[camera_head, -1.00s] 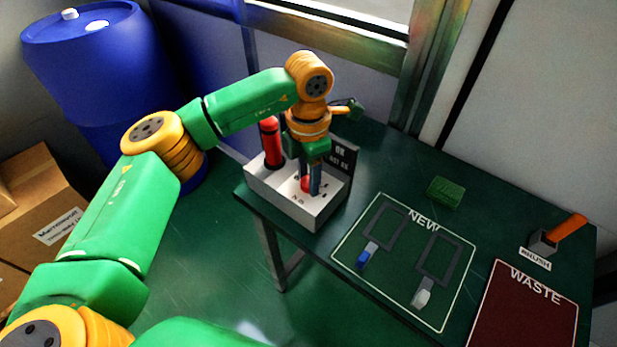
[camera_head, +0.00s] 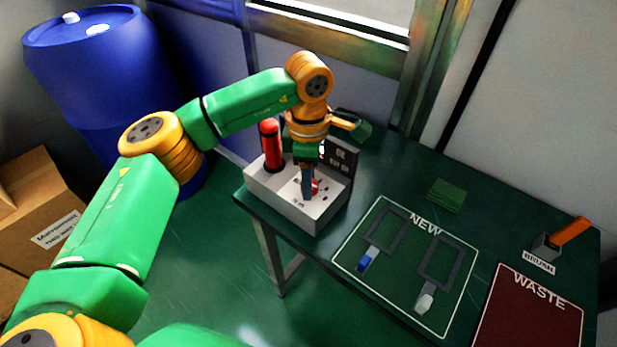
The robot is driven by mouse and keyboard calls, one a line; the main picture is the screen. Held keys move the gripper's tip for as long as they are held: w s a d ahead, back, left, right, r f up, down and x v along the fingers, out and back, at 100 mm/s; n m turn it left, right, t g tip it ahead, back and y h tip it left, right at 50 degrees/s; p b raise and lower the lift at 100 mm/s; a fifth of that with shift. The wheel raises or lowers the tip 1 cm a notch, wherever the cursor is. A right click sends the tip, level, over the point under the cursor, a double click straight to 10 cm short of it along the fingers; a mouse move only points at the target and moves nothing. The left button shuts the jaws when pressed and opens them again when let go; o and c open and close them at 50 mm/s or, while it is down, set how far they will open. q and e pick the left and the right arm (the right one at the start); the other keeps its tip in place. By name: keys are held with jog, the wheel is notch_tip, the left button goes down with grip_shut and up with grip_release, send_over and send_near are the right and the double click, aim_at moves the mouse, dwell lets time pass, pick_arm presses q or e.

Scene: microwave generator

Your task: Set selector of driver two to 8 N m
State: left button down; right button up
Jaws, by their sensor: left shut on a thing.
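A light grey box (camera_head: 282,204) stands at the table's left end. A red cylindrical driver (camera_head: 270,146) stands upright at its back left. A small red selector knob (camera_head: 315,186) with dark marks around it sits on the box's top face, partly hidden by my fingers. My left gripper (camera_head: 309,190) points down from above and is shut on the red knob. A dark panel (camera_head: 341,160) with white lettering stands behind the gripper; its text is too small to read. The knob's exact setting cannot be told. My right gripper is not in view.
A mat marked NEW (camera_head: 388,289) holds two grey frames with a blue and a white tab. A green block (camera_head: 446,195), a brush (camera_head: 560,238) and a red WASTE mat (camera_head: 525,312) are to the right. A blue barrel (camera_head: 95,70) stands behind left.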

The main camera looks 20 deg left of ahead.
pick_arm(q)
jog(key=shift+r, duration=0.1)
dwell(0.3)
jog(key=shift+c, duration=2.1)
grip_release()
notch_tip(320, 180, up, 7)
jog(key=shift+r, duration=0.1)
